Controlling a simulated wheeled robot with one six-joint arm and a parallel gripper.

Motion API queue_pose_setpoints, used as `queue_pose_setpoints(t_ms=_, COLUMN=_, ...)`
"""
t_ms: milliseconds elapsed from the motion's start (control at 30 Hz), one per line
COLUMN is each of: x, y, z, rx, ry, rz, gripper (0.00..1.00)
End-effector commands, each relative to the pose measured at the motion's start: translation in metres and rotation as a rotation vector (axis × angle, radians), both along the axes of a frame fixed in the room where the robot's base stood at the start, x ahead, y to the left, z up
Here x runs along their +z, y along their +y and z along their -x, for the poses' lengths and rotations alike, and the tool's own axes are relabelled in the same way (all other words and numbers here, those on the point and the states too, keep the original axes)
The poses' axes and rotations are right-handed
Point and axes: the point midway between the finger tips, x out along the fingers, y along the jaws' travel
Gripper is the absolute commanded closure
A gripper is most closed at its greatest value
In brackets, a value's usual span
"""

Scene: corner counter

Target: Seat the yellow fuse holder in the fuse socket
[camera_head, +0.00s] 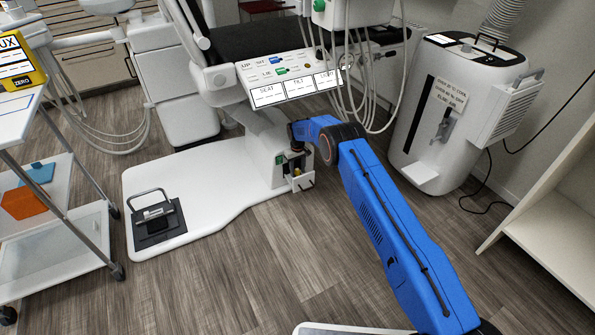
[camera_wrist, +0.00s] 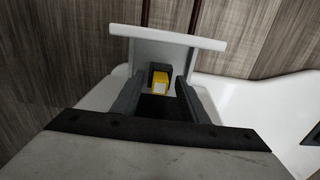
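The yellow fuse holder (camera_wrist: 160,80) shows between my fingertips in the wrist view, with a pale patch on its near face. In the head view it is a small yellow spot (camera_head: 297,172) just below my gripper (camera_head: 296,158). My gripper (camera_wrist: 161,84) is open, with one dark finger on each side of the holder and a narrow gap at both sides. Dark material surrounds the holder, apparently the fuse socket in the white bay of the chair base. How deep the holder sits is hidden.
The bay's white open flap (camera_wrist: 165,48) stands just beyond my fingertips. The white chair base (camera_head: 215,190) carries a foot pedal (camera_head: 157,222) at left. A trolley (camera_head: 85,225) stands far left, a white machine (camera_head: 455,110) at right. Hoses hang above my arm. Floor in front is clear.

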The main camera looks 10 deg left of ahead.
Motion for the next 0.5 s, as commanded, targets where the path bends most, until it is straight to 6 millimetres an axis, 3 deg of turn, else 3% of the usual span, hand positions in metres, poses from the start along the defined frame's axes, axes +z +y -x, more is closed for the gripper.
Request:
queue_pose_setpoints(t_ms=267, x=0.025, y=0.000, z=0.000, rx=0.000, ry=-0.001, rz=-0.001, gripper=0.60)
queue_pose_setpoints(t_ms=500, x=0.061, y=0.000, z=-0.001, rx=0.000, ry=-0.002, rz=-0.001, gripper=0.60)
